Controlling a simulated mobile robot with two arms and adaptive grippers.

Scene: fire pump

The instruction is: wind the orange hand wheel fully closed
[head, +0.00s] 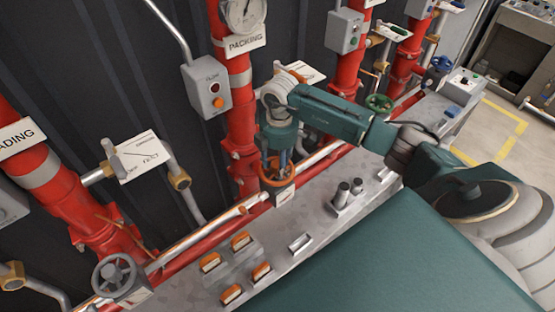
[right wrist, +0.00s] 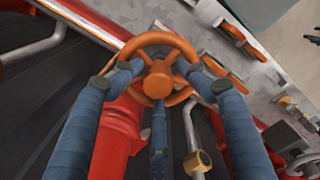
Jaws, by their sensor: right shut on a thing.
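The orange hand wheel (right wrist: 158,38) fills the middle of the right wrist view, with spokes and a round hub. In the head view the orange hand wheel (head: 268,180) shows partly, below my right gripper (head: 280,162), at the foot of the middle red pipe. In the right wrist view my right gripper (right wrist: 160,82) has blue fingers on the left and right sides of the wheel. It is shut on the wheel, with the fingertips at the rim and spokes. My left gripper is not in view.
A grey hand wheel (head: 115,276) stands at the lower left and a green one (head: 379,103) at the right. Orange rocker switches (head: 241,240) and dark knobs (head: 342,195) sit on the grey bench. Red pipes (head: 236,95) rise behind. A grey button box (head: 207,87) is left of my right wrist.

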